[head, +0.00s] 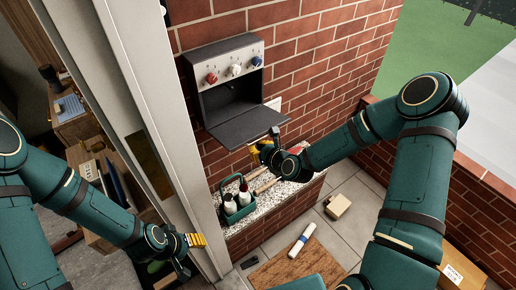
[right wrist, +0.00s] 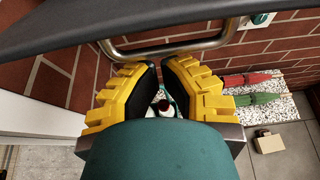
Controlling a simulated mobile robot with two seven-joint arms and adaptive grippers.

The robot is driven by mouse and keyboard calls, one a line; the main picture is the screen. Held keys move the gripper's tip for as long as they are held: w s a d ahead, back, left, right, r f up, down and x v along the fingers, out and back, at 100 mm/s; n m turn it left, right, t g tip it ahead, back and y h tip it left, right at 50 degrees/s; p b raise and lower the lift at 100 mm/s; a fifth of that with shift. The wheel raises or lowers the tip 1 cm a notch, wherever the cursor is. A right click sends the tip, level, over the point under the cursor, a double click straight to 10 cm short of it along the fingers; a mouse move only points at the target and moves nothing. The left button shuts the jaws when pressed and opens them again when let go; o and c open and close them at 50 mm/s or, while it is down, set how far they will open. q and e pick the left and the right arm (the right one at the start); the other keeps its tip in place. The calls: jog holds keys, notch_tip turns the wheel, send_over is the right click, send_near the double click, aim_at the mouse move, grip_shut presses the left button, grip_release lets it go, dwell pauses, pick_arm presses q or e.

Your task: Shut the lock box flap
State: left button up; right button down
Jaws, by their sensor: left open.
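My left gripper (head: 204,240) is open and empty, far lower left.
A counter (head: 268,196) below holds a green caddy (head: 237,200) with bottles, and red- and green-handled tools (right wrist: 250,78). A pale post (head: 140,110) stands between my left arm and the box. A small carton (head: 337,206) and a mat (head: 297,266) lie on the floor.

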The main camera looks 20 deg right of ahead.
aim_at(258, 134)
notch_tip(258, 134, up, 7)
jog(key=g+h+p, duration=0.1)
jog(key=g+p, duration=0.1)
jog(key=p, duration=0.4)
jog(key=shift+w+f+g, duration=0.1)
jog(key=shift+w+g, duration=0.05)
jog(key=shift+g, duration=0.15)
jog(key=w+r, duration=0.1)
jog(key=r, duration=0.1)
jog(key=w+a+r, duration=0.1)
jog(key=w+r, duration=0.1)
jog(key=r, duration=0.1)
jog(key=w+a+r+p, duration=0.1)
jog(key=w+r, duration=0.1)
jog(key=shift+r, duration=0.3)
jog(key=shift+w+a+r, duration=0.2)
jog(key=shift+w+r, duration=0.1)
jog(key=shift+w, duration=0.25)
jog(key=shift+w+a+r, duration=0.2)
jog(key=shift+w+r, duration=0.1)
jog(key=shift+w, duration=0.2)
jog(key=shift+f, duration=0.1)
